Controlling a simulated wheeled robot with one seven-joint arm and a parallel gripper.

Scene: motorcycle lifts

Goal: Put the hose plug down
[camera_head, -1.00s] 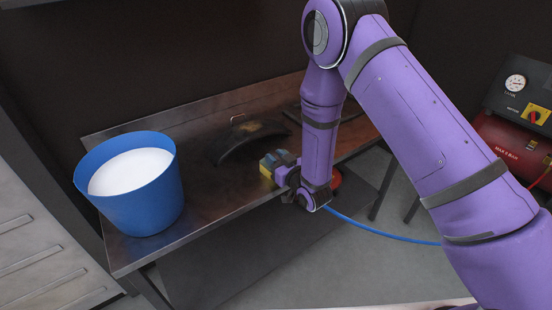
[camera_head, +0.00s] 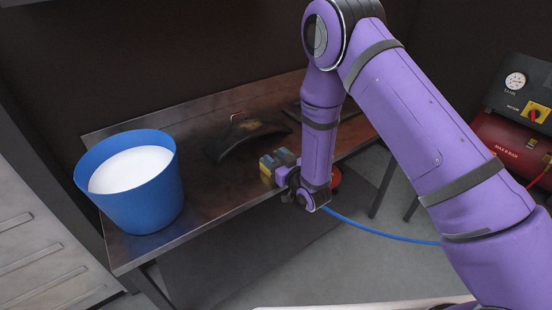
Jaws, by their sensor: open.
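My gripper (camera_head: 273,168) is over the front edge of the metal bench (camera_head: 225,198), at the end of my purple arm. It is open, with its yellow and grey-blue finger parts pointing left. I cannot make out a hose plug; it may be hidden by the gripper and wrist. A blue hose (camera_head: 385,235) comes out from behind my wrist and runs right, past the bench's front, until my forearm covers it.
A blue bucket (camera_head: 140,200) with white contents stands at the bench's left end. A dark curved part (camera_head: 240,140) lies behind my gripper. A red compressor (camera_head: 515,145) with a gauge stands at right. Bench surface between bucket and gripper is clear.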

